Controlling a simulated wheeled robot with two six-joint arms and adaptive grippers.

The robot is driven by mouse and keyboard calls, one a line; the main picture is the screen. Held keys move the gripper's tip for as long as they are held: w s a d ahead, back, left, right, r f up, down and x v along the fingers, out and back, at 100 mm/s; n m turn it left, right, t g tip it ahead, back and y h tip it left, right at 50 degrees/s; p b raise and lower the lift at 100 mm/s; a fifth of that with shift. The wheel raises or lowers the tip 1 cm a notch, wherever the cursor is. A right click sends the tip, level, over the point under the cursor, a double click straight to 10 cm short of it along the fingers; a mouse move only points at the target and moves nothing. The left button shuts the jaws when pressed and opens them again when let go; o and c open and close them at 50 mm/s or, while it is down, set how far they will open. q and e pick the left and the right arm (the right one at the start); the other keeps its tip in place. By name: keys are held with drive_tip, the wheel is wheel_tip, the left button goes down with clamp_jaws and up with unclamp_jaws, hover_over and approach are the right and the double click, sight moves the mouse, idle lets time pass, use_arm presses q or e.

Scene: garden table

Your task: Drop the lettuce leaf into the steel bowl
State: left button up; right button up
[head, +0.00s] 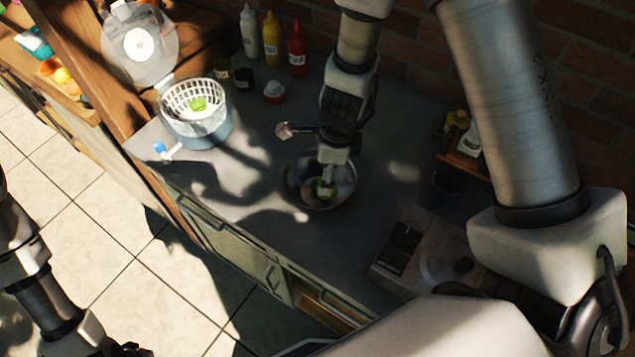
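The steel bowl (345,188) stands on the grey counter near the middle of the head view. My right gripper (327,180) points down into it, with its fingertips inside the rim. A small green lettuce leaf (325,192) shows at those fingertips, low in the bowl. The fingers are small and shaded, so I cannot tell whether they grip the leaf or only touch it. Another green piece (198,104) lies in the white basket of the salad spinner (203,132). My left gripper (127,350) is at the bottom left edge, away from the counter and partly cut off.
The spinner's clear lid (140,45) is behind the basket. White, yellow (271,40) and red (297,48) bottles stand at the back. A kitchen scale (425,250) is right of the bowl.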

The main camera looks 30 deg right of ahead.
drive_tip(key=shift+d, duration=0.1)
wheel_tip(320, 180, up, 12)
drive_tip(key=d, duration=0.1)
drive_tip(key=shift+s, duration=0.35)
drive_tip(key=shift+d, duration=0.1)
idle(0.3)
